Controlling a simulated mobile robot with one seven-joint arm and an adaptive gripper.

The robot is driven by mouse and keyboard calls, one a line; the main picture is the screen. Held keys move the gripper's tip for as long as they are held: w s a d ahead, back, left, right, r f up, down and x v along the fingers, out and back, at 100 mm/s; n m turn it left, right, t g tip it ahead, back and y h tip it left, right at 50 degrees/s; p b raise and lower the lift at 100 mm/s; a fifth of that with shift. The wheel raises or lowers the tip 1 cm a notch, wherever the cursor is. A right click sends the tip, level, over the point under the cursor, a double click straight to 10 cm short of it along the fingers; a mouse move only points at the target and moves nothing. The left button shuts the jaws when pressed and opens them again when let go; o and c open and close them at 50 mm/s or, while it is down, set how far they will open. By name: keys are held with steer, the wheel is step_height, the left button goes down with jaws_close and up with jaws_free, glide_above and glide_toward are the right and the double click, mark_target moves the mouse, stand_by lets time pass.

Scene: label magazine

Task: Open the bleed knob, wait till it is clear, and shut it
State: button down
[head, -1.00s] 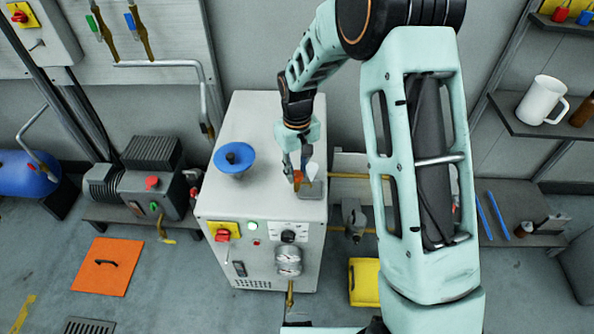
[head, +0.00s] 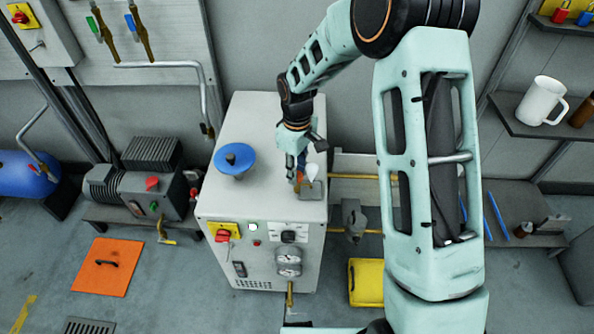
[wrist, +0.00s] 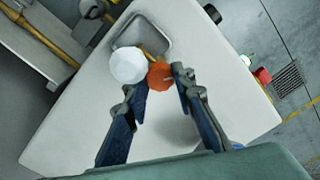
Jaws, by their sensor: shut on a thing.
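The orange bleed knob (wrist: 160,76) sits on the white cabinet top between my two fingertips in the wrist view. My gripper (wrist: 158,82) is shut on it. In the head view my gripper (head: 297,172) is at the right side of the cabinet top, and its fingers hide most of the knob (head: 298,182). A white rounded piece (wrist: 128,65) is right beside the knob; it also shows in the head view (head: 312,172). A small grey square tray (head: 311,194) is set by them. I cannot make out any flow.
A brass pipe (head: 350,176) runs off to the right. A yellow case (head: 366,281) stands on the floor.

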steer(key=c, duration=1.6)
jaws_free()
step_height(320, 180, up, 12)
steer(key=shift+r, duration=0.1)
